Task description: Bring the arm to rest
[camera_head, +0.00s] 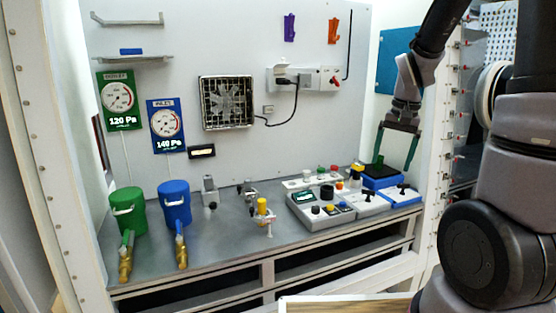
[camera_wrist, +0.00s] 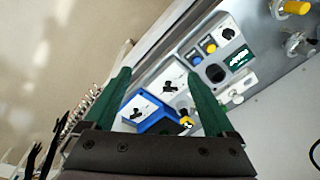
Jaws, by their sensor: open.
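My arm rises at the right of the head view and bends over toward the bench. My gripper (camera_head: 394,172) hangs fingers-down above the right end of the bench, with its two green fingers apart. In the wrist view my gripper (camera_wrist: 158,75) is also open, with nothing between the fingertips. Below it are a blue box (camera_head: 382,181) and white switch boxes (camera_head: 403,194). In the wrist view the blue box (camera_wrist: 160,127) lies between the fingers. I cannot tell whether the fingers touch anything.
The grey bench (camera_head: 225,240) carries a control panel (camera_head: 318,209), a yellow-topped valve (camera_head: 263,210), a green canister (camera_head: 127,212) and a blue canister (camera_head: 175,204). A white frame post (camera_head: 437,150) stands close beside my arm. A wooden surface (camera_head: 345,305) is at the front.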

